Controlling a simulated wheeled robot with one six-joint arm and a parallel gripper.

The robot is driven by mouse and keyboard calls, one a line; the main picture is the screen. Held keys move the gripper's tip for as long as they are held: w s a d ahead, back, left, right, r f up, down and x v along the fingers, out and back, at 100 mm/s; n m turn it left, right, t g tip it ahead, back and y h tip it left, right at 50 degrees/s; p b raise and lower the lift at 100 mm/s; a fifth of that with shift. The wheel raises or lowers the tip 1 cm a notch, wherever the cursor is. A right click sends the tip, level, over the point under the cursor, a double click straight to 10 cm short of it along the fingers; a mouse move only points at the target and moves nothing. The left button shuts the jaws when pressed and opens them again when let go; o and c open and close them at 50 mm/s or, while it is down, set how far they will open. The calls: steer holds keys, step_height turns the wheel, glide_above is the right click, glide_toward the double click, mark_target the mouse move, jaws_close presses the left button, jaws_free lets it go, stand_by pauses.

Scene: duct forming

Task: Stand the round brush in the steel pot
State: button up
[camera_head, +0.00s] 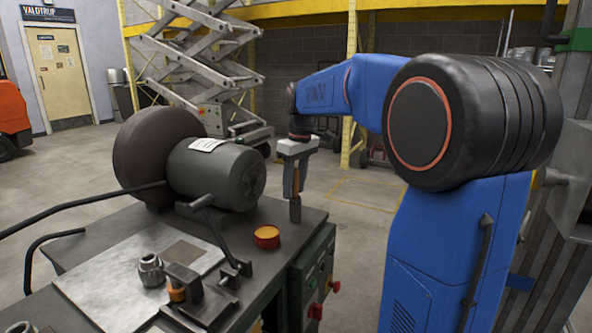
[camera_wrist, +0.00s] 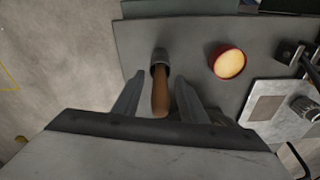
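The round brush (camera_head: 295,208) has a brown wooden handle and a dark grey lower end. It stands about upright at the bench's far right corner, handle up. My gripper (camera_head: 293,190) is above that corner with its fingers on either side of the handle. In the wrist view, the brush (camera_wrist: 160,92) lies between the fingertips of my gripper (camera_wrist: 160,80), with gaps on both sides, so the fingers are open around it. A small steel cylinder (camera_head: 151,270) on the metal plate may be the steel pot; I cannot tell for sure. It also shows in the wrist view (camera_wrist: 304,107).
A red tin with a yellow top (camera_head: 267,237) stands near the brush. The grinder motor (camera_head: 217,174) and a lever fixture (camera_head: 212,232) occupy the bench (camera_head: 290,218). A clamp block (camera_head: 185,285) sits beside the steel cylinder on the metal plate (camera_head: 95,270).

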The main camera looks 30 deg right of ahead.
step_height(320, 180, up, 17)
steer(key=s+d, duration=0.1)
steer(key=shift+s, duration=0.4)
stand_by(0.4)
